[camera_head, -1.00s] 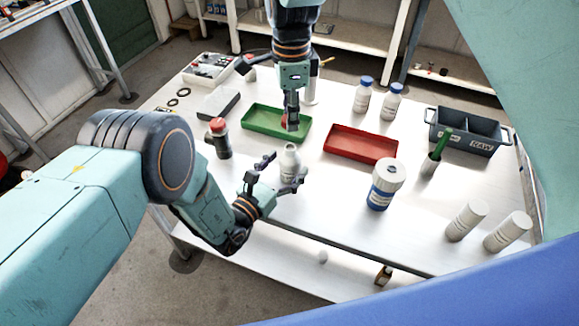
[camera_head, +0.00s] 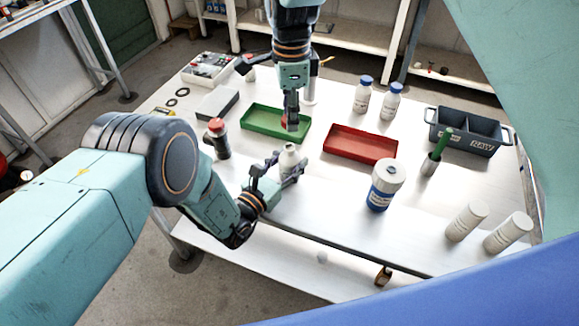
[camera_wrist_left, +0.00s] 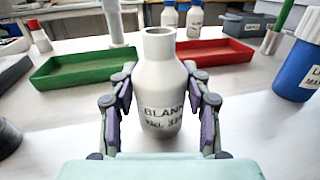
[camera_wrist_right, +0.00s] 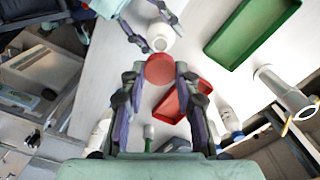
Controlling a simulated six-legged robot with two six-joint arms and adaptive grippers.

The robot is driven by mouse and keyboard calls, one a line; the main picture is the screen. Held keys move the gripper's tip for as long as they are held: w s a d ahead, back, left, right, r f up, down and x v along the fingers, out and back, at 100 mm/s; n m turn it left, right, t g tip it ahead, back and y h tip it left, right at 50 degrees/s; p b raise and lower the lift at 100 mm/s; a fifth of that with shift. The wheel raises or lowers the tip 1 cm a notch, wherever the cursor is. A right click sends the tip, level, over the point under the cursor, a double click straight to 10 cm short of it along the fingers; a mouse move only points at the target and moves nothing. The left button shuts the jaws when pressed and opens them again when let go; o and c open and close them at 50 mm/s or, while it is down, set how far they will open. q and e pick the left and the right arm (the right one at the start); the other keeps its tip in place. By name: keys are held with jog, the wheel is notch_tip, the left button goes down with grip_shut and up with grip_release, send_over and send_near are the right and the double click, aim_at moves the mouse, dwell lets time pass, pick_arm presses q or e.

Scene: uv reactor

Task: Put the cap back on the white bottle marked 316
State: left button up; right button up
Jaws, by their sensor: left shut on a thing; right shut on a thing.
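The white bottle (camera_head: 288,160) stands upright and uncapped on the table; its label in the left wrist view (camera_wrist_left: 160,90) reads "BLANK" and a partly hidden number. My left gripper (camera_head: 277,165) is shut around its body, one finger on each side, also in the left wrist view (camera_wrist_left: 160,105). My right gripper (camera_head: 290,122) points down above the near edge of the green tray, shut on a red cap (camera_wrist_right: 160,70). In the right wrist view the cap sits between the fingertips, with the bottle's open mouth (camera_wrist_right: 160,44) beyond it.
A green tray (camera_head: 252,128) lies behind the bottle and a red tray (camera_head: 345,155) to its right. A blue-and-white jar (camera_head: 385,172) stands right. The table's front edge is close to the bottle.

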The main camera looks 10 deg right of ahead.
pick_arm(q)
jog(key=shift+s+a, duration=0.1)
jog(key=shift+s, duration=0.05)
jog(key=c, duration=0.6)
pick_arm(e)
jog(key=shift+s+a+r, duration=0.1)
jog(key=shift+s, duration=0.05)
pick_arm(q)
grip_shut()
pick_arm(e)
send_over(290, 147)
jog(key=shift+f, duration=2.6)
pick_arm(q)
jog(key=shift+f, duration=0.1)
pick_arm(e)
jog(key=shift+f, duration=0.9)
jog(key=shift+f, duration=0.55)
jog(key=o, duration=0.7)
